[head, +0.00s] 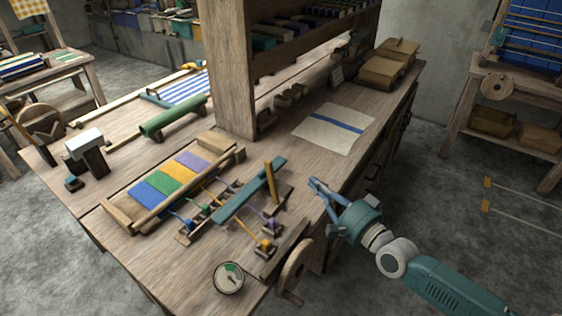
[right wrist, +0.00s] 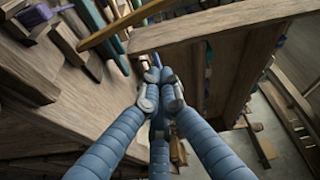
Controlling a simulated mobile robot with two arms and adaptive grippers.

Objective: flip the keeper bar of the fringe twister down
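The fringe twister stands on the workbench, with a long teal bar (head: 240,197) lying slanted across it and small clips holding coloured yarns. A yellow-brown wooden bar (head: 270,180) stands upright near its right end; it looks like the raised keeper bar. In the right wrist view, this bar (right wrist: 118,27) crosses the top left. My right gripper (head: 315,184) is empty and to the right of the upright bar, apart from it, by the bench's right edge. In the wrist view its blue fingers (right wrist: 158,88) come together at the tips. My left gripper is not in view.
A wooden crank wheel (head: 294,268) and a round dial (head: 229,277) are at the bench's near edge. A striped woven piece (head: 168,183) lies left of the twister. A cloth (head: 334,128) lies beyond my gripper. A shelf post (head: 228,75) rises behind.

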